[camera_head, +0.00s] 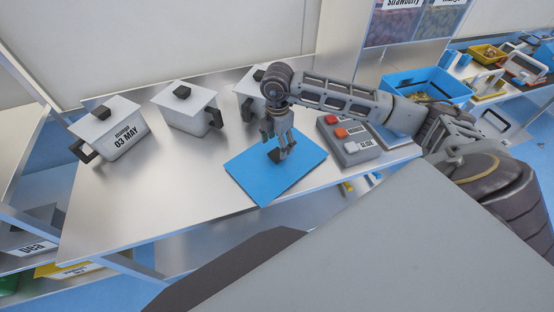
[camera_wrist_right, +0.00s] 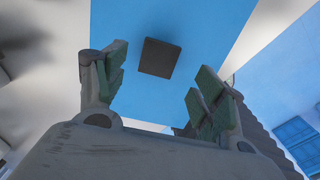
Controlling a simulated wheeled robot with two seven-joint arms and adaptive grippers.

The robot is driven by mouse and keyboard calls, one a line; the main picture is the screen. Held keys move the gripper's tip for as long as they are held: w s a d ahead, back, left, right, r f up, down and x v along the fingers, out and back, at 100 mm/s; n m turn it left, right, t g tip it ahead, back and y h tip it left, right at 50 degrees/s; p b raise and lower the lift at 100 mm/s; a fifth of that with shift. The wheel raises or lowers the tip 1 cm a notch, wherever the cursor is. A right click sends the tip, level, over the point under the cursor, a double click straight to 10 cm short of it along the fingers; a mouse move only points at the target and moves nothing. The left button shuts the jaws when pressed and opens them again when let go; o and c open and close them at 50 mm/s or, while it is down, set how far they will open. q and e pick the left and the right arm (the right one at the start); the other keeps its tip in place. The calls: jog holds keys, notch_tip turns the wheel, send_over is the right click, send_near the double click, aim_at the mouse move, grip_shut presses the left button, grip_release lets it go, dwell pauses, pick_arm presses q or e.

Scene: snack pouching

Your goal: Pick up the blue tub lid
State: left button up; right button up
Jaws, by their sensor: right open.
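The blue tub lid (camera_head: 253,178) lies flat on the metal table as a blue sheet with a dark square knob (camera_head: 276,155). In the right wrist view the lid (camera_wrist_right: 205,30) fills the middle, and its dark knob (camera_wrist_right: 159,58) sits ahead of the fingers. My right gripper (camera_head: 278,145) is over the lid at the knob, pointing down. In the wrist view my right gripper (camera_wrist_right: 162,85) is open, with its green-padded fingers apart and nothing between them. In the head view the fingers partly hide the knob. My left gripper is not in view.
Several lidded metal pots, including a labelled one (camera_head: 118,132), stand along the back of the table. A grey box with buttons (camera_head: 348,140) stands just right of the lid. A blue tub (camera_head: 432,80) is farther right. The table left of the lid is clear.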

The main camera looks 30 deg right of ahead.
aim_at(277, 154)
jog(key=shift+f, duration=0.6)
jog(key=shift+f+p, duration=0.3)
jog(key=shift+f, duration=0.35)
jog(key=shift+w+f+p, duration=0.1)
jog(key=shift+f+p, duration=0.3)
jog(key=shift+f, duration=1.55)
jog(key=shift+c, duration=0.4)
jog(key=c, duration=1.1)
